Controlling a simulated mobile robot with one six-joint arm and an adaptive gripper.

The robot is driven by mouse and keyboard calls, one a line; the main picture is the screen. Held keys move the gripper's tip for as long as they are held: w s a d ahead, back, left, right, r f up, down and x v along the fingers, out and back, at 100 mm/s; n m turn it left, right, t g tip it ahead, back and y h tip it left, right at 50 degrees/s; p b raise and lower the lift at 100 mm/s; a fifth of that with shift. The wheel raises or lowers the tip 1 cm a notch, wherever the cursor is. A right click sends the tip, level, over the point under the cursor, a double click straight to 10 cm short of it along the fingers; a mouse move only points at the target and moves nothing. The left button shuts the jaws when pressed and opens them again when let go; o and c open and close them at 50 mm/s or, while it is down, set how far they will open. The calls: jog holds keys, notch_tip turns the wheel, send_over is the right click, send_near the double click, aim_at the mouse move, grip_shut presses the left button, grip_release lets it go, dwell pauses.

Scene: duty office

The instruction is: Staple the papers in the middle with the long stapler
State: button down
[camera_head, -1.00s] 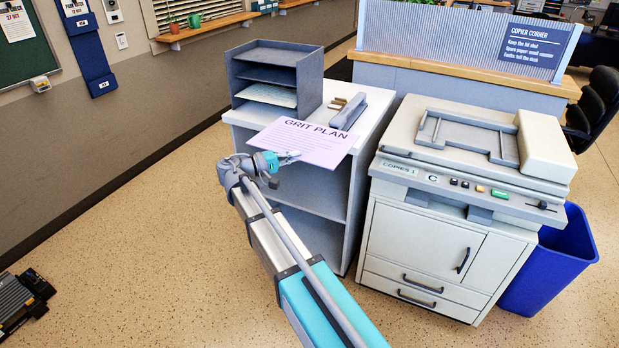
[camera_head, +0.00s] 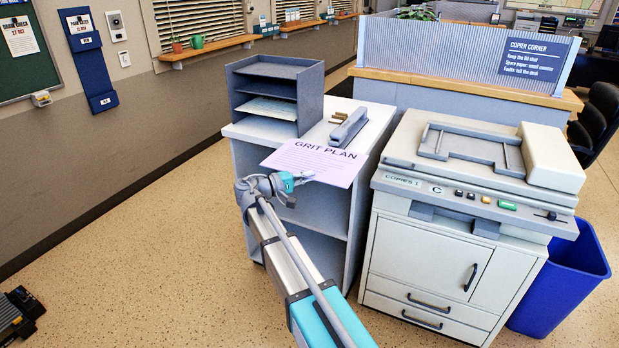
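The papers (camera_head: 318,161) are a lilac sheet or stack headed "GRIT PLAN"; I cannot tell how many sheets. They lie flat at the front of the low shelf unit's top (camera_head: 372,125) or just above it, reaching out past its front edge. The long stapler (camera_head: 347,129), grey, rests on the same top, just behind the papers and apart from my gripper. My gripper (camera_head: 309,176) is at the near edge of the papers and appears shut on that edge. Its fingertips are small and partly hidden by the sheet.
A grey letter tray rack (camera_head: 312,100) stands on the shelf top at the left, with small brown items (camera_head: 339,115) beside the stapler. The copier (camera_head: 455,210) stands close at the right, with a blue bin (camera_head: 565,275) beyond it. The floor at the left is open.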

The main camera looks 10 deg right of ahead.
jog(key=shift+w+d+f, duration=0.1)
jog(key=shift+w+d+f+b, duration=0.55)
jog(key=shift+w+f+b, duration=0.15)
jog(key=shift+w+b, duration=0.05)
jog(key=shift+w+d+f+b, duration=0.55)
jog(key=shift+w+f+b, duration=0.1)
jog(key=shift+w+b, duration=0.1)
jog(key=shift+w+d, duration=1.35)
jog(key=shift+w, duration=0.55)
jog(key=shift+w+d, duration=1.4)
jog(key=shift+w, duration=0.45)
jog(key=shift+w+d, duration=1.35)
jog(key=shift+w, duration=0.55)
jog(key=shift+c, duration=2)
grip_release()
jog(key=shift+w+f+b, duration=0.1)
jog(key=shift+f+b, duration=0.25)
jog(key=shift+f, duration=0.05)
